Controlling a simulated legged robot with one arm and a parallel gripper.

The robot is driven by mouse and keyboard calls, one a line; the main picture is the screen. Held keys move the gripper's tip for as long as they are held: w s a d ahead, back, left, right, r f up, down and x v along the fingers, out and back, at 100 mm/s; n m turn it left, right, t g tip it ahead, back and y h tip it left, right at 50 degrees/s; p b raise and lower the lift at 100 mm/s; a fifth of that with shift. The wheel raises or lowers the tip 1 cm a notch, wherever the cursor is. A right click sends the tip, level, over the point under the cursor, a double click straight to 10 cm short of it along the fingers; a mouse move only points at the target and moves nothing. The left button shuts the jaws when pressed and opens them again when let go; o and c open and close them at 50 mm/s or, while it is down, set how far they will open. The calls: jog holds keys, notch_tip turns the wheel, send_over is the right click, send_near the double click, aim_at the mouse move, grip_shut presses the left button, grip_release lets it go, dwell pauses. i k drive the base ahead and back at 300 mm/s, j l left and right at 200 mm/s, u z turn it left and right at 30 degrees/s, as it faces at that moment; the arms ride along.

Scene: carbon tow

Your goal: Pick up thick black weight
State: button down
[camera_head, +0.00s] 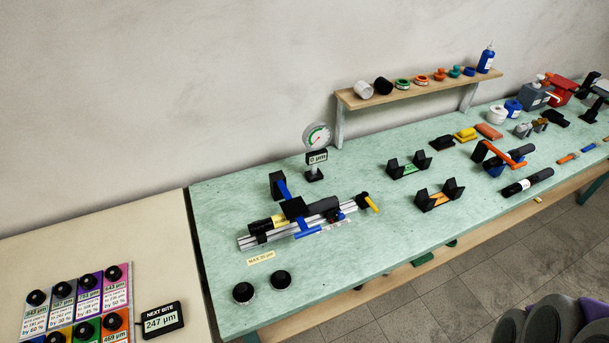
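Two round black weights stand side by side near the front left of the green bench top, one to the left (243,292) and one to the right (280,280). Each has a dark top and a lighter rim at its base. They are apart from each other, and I cannot tell from here which is thicker. More round black pieces sit on the coloured cards (89,305) at the lower left. My gripper is not in view, so I cannot see whether it holds anything.
A rail fixture (290,226) with blue handles lies behind the weights, with a dial gauge (317,136) beyond it. A "MAX" label (261,257) lies near the weights. Black cradles (439,195) and tools stand right. Grey rounded shapes fill the lower right corner.

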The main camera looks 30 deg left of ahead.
aim_at(244, 293)
jog(key=u, duration=2.05)
